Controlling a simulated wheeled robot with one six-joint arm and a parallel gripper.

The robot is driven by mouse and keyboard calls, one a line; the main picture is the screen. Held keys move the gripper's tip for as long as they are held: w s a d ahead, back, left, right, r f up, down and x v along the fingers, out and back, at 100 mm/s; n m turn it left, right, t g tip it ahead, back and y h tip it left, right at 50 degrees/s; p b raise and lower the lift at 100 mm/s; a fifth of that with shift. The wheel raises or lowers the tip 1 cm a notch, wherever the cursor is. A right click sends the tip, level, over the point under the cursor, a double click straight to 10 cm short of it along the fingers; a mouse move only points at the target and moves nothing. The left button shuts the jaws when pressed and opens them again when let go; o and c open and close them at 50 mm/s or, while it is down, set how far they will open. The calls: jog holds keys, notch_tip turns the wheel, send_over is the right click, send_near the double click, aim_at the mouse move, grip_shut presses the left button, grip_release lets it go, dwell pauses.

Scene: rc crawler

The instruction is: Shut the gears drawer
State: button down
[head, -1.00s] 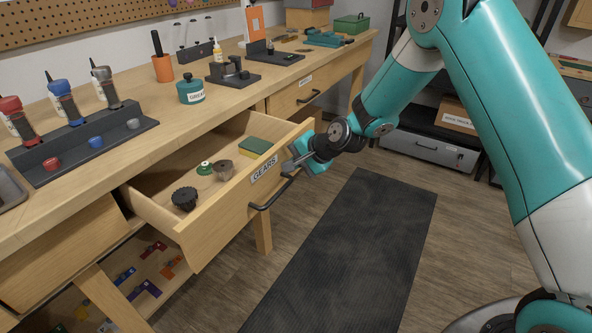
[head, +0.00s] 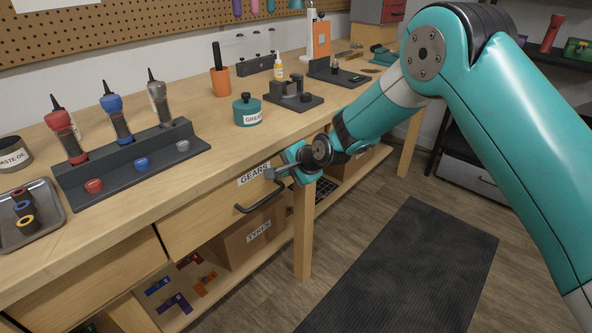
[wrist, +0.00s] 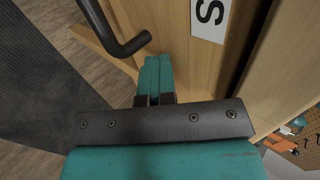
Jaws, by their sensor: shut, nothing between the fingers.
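The gears drawer (head: 205,212) is a wooden front with a white "GEARS" label and a dark bar handle (head: 262,196). In the head view its front looks about flush with the bench, and its inside is hidden. My gripper (head: 278,173) is at the right end of the drawer front, beside the label and the handle. In the wrist view the shut teal fingers (wrist: 154,75) point at the wooden drawer front (wrist: 172,35), at or very near it, with the handle (wrist: 118,35) beside them. The fingers hold nothing.
The workbench top (head: 200,165) carries a bottle rack (head: 130,165), a teal grease pot (head: 247,112) and an orange cup (head: 220,82). A "TYRES" box (head: 250,240) stands on the shelf below. A dark mat (head: 410,270) lies on the open floor.

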jog(key=shift+w+a+r, duration=0.15)
jog(key=shift+a, duration=0.15)
